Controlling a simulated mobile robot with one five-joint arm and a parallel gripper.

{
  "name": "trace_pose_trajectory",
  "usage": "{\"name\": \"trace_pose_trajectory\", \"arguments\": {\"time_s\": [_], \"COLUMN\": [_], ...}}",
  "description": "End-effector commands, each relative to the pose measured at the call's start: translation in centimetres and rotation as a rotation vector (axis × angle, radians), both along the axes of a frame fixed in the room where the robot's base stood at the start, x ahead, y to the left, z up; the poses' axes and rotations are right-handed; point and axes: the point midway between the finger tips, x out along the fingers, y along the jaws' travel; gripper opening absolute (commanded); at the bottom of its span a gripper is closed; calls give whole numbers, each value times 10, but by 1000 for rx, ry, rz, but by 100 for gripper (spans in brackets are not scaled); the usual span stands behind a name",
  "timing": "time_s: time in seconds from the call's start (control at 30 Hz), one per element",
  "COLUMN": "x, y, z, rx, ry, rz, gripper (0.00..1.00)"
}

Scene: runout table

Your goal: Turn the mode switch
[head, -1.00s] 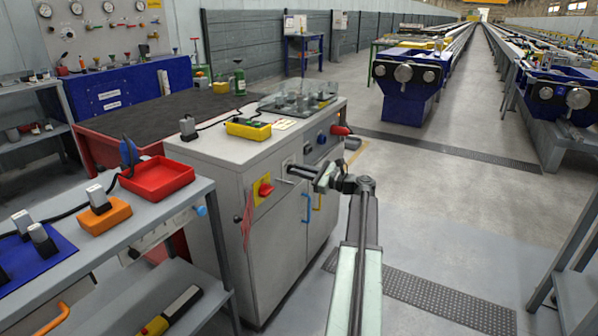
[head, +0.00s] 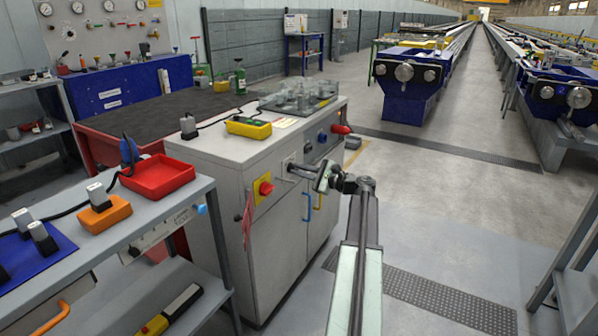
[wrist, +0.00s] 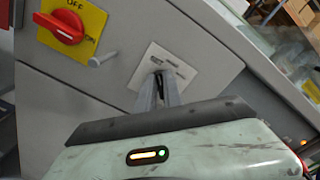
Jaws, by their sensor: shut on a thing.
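The mode switch (wrist: 157,71) sits on a small white labelled plate (wrist: 196,66) on the grey cabinet's front. Its small knob is mostly hidden between my fingers, so its exact position cannot be read. My gripper (wrist: 159,80) is shut on it, with the finger tips at the plate. In the head view my gripper (head: 291,168) reaches the cabinet front from the right. The plate (head: 284,164) is partly covered there.
A red rotary switch (wrist: 68,27) on a yellow plate marked OFF and ON is left of the mode switch. A grey peg (wrist: 104,59) sticks out between them. The grey cabinet (head: 220,205) carries glassware on top.

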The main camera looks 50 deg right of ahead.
Motion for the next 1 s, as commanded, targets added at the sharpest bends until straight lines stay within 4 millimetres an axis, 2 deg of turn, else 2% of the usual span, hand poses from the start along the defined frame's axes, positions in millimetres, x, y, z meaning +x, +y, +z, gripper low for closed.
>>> {"name": "trace_pose_trajectory", "arguments": {"time_s": [0.2,0.23,0.3,0.63,1.0], "x": [-2,-2,-1,-4,-67], "y": [1,1,1,0,-16], "z": [-2,-2,-1,-1,-1], "rx": [-1,-1,-1,0,0], "ry": [5,5,4,2,3], "rz": [3,2,1,1,0], "gripper": [0,19,33,33,33]}}
